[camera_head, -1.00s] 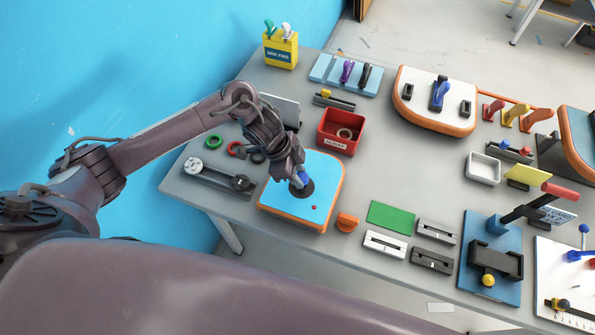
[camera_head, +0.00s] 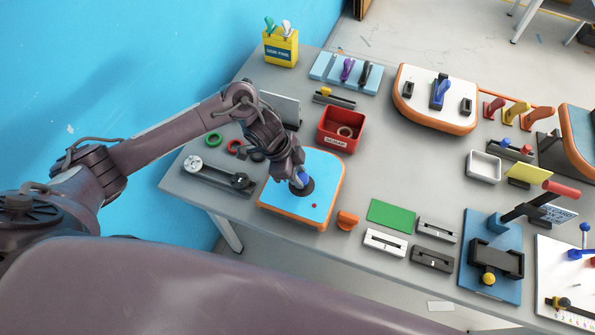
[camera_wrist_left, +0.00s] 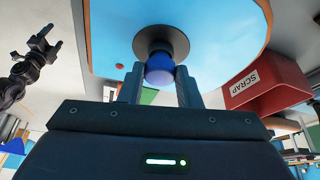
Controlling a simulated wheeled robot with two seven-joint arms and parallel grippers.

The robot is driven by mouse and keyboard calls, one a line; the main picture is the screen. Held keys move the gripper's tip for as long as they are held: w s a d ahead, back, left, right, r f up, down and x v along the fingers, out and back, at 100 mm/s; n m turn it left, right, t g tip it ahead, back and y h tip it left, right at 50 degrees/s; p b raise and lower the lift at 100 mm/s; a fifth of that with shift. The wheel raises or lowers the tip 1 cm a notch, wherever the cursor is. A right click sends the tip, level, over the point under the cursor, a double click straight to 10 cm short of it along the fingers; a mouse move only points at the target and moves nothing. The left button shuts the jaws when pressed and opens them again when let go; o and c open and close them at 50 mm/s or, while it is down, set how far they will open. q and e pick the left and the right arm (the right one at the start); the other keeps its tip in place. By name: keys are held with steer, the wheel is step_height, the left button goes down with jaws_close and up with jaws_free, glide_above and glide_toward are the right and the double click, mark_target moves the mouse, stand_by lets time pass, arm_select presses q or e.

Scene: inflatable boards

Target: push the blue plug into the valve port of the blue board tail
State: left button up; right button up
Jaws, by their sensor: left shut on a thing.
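The blue board tail (camera_head: 322,172), with an orange edge, lies on the table below my left gripper; it also shows in the left wrist view (camera_wrist_left: 215,30). Its round dark valve port (camera_head: 308,187) shows at the gripper tip, and in the left wrist view (camera_wrist_left: 177,38). The blue plug (camera_wrist_left: 160,70) is between the fingers of my left gripper (camera_wrist_left: 162,84), right at the port. In the head view the plug (camera_head: 302,177) is small and partly hidden by the gripper. How deep it sits in the port I cannot tell.
A red SCRAP bin (camera_head: 338,143) stands just behind the board. An orange piece (camera_head: 347,220) sits near its right corner. A black-and-grey bar tool (camera_head: 215,176) lies to the left, with coloured rings behind it. A green mat (camera_head: 391,216) lies to the right.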

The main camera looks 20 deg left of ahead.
arm_select(q)
steer(key=shift+f+b, duration=0.45)
steer(key=shift+f, duration=0.25)
steer(key=o, duration=1)
steer(key=shift+o, duration=0.2)
steer(key=shift+r, duration=0.1)
steer(key=b+v, duration=0.1)
steer(key=v, duration=0.6)
steer(key=shift+a+r, duration=0.2)
steer(key=shift+r, duration=0.1)
steer(key=shift+s, duration=0.1)
